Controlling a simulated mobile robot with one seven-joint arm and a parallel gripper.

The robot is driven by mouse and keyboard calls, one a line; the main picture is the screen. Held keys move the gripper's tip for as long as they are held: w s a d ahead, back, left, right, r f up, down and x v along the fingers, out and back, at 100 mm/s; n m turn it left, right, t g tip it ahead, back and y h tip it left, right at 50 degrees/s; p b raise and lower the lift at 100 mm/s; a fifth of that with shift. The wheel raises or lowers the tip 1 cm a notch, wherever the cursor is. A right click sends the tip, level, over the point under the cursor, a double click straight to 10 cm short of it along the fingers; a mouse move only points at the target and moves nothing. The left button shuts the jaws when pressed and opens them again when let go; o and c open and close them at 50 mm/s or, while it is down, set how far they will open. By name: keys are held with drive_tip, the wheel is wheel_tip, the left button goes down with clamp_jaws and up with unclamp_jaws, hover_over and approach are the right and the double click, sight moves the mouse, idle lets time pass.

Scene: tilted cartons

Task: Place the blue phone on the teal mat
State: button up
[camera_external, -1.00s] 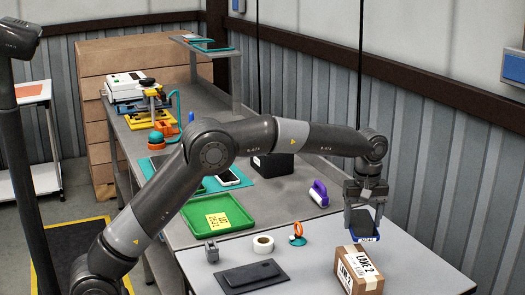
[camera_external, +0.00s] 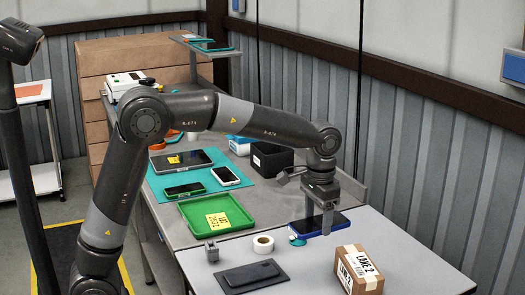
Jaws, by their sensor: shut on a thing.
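My gripper (camera_external: 318,222) is shut on the blue phone (camera_external: 333,224). It holds the phone roughly flat, dark face up with a blue edge, over the right part of the bench near the light table's back edge. The exact height above the surface is hard to tell. The teal mat (camera_external: 252,181) lies on the grey bench, left of and farther back than my gripper. On it are a dark tablet-like device with a yellow label (camera_external: 181,160), a green-edged phone (camera_external: 184,190) and a white phone (camera_external: 225,176). Bare mat shows right of the white phone.
A green tray (camera_external: 190,222) lies in front of the mat. A black box (camera_external: 270,160) stands by the mat's right end. A tape roll (camera_external: 263,244), a grey block (camera_external: 211,251), a dark flat pouch (camera_external: 252,276) and a carton (camera_external: 358,270) are on the light table.

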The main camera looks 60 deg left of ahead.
drive_tip(key=w+a+f, duration=0.4)
drive_tip(key=a+f, duration=0.2)
drive_tip(key=f, duration=0.1)
hover_over(315, 263)
wheel_tip(315, 263, down, 6)
drive_tip(key=shift+a+f, duration=0.1)
drive_tip(key=shift+f, duration=2.1)
drive_tip(key=o, duration=1.1)
drive_tip(key=shift+f, duration=0.15)
